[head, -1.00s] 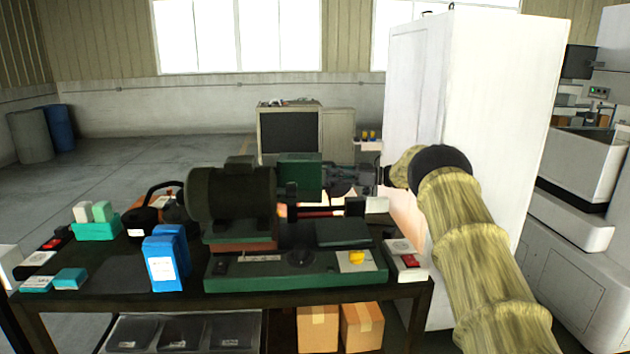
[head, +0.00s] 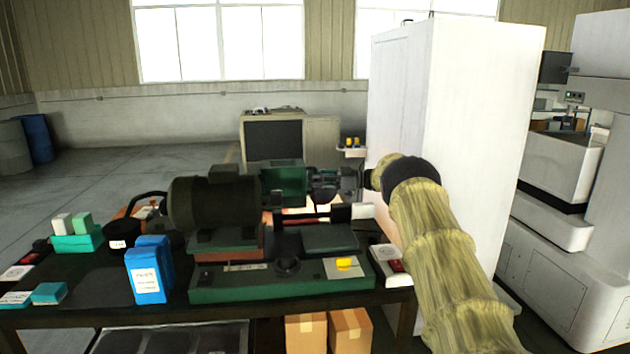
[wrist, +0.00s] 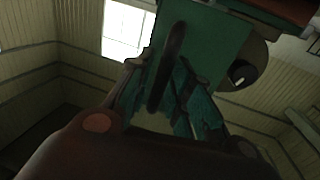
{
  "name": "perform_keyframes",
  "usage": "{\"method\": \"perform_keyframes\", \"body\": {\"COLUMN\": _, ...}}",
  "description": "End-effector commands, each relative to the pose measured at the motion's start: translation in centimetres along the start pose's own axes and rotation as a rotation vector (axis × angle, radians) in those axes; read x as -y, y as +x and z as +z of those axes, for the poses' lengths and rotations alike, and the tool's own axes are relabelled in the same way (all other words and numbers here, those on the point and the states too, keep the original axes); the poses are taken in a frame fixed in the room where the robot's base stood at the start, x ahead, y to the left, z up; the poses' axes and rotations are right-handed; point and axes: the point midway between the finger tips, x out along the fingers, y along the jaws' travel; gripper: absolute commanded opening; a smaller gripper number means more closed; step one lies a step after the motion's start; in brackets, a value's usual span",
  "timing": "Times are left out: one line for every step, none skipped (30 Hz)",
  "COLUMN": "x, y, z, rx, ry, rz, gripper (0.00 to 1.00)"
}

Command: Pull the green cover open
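The green cover (head: 283,180) is a box-like part on the dark machine, right of the motor's round body. My gripper (head: 322,184) is at its right side, reaching in from the right. In the wrist view the green cover (wrist: 215,38) fills the upper middle. A dark bar (wrist: 168,68) stands out in front of it. My gripper's fingers (wrist: 166,74) are apart, one on each side of this bar, with gaps visible. Whether a finger touches the bar or cover cannot be told.
The machine's green base (head: 240,290) stands on a dark bench. A blue bottle (head: 149,273) and a teal tray (head: 76,242) are at the left. A box with a red switch (head: 394,266) lies at the right. A tall white cabinet (head: 480,120) stands close beside my arm.

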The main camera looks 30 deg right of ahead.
Motion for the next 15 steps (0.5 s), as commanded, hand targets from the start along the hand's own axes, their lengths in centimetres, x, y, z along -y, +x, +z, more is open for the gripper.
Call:
{"method": "perform_keyframes", "body": {"x": 0.0, "y": 0.1, "z": 0.0, "rx": 0.0, "ry": 0.0, "rz": -0.001, "gripper": 0.21}}
{"method": "perform_keyframes", "body": {"x": 0.0, "y": 0.1, "z": 0.0, "rx": 0.0, "ry": 0.0, "rz": -0.001, "gripper": 0.21}}
{"method": "perform_keyframes", "body": {"x": 0.0, "y": 0.1, "z": 0.0, "rx": 0.0, "ry": 0.0, "rz": -0.001, "gripper": 0.21}}
{"method": "perform_keyframes", "body": {"x": 0.0, "y": 0.1, "z": 0.0, "rx": 0.0, "ry": -0.001, "rz": -0.001, "gripper": 0.21}}
{"method": "perform_keyframes", "body": {"x": 0.0, "y": 0.1, "z": 0.0, "rx": 0.0, "ry": -0.001, "rz": -0.001, "gripper": 0.21}}
{"method": "perform_keyframes", "body": {"x": 0.0, "y": 0.1, "z": 0.0, "rx": 0.0, "ry": -0.001, "rz": -0.001, "gripper": 0.21}}
{"method": "perform_keyframes", "body": {"x": 0.0, "y": 0.0, "z": 0.0, "rx": 0.0, "ry": -0.001, "rz": -0.001, "gripper": 0.21}}
{"method": "perform_keyframes", "body": {"x": 0.0, "y": -0.1, "z": 0.0, "rx": 0.0, "ry": -0.001, "rz": -0.001, "gripper": 0.21}}
{"method": "perform_keyframes", "body": {"x": 0.0, "y": -0.3, "z": 0.0, "rx": 0.0, "ry": -0.001, "rz": -0.001, "gripper": 0.21}}
{"method": "perform_keyframes", "body": {"x": 0.0, "y": -0.5, "z": 0.0, "rx": 0.0, "ry": -0.001, "rz": 0.0, "gripper": 0.21}}
{"method": "perform_keyframes", "body": {"x": 0.0, "y": -0.8, "z": 0.0, "rx": 0.0, "ry": -0.001, "rz": 0.0, "gripper": 0.21}}
{"method": "perform_keyframes", "body": {"x": 0.0, "y": -1.3, "z": 0.0, "rx": 0.0, "ry": -0.001, "rz": 0.001, "gripper": 0.21}}
{"method": "perform_keyframes", "body": {"x": -0.1, "y": -1.7, "z": 0.0, "rx": 0.0, "ry": -0.001, "rz": 0.001, "gripper": 0.21}}
{"method": "perform_keyframes", "body": {"x": 0.0, "y": -2.1, "z": 0.0, "rx": 0.0, "ry": -0.001, "rz": 0.0, "gripper": 0.21}}
{"method": "perform_keyframes", "body": {"x": 0.0, "y": -2.8, "z": 0.1, "rx": 0.0, "ry": -0.001, "rz": 0.0, "gripper": 0.21}}
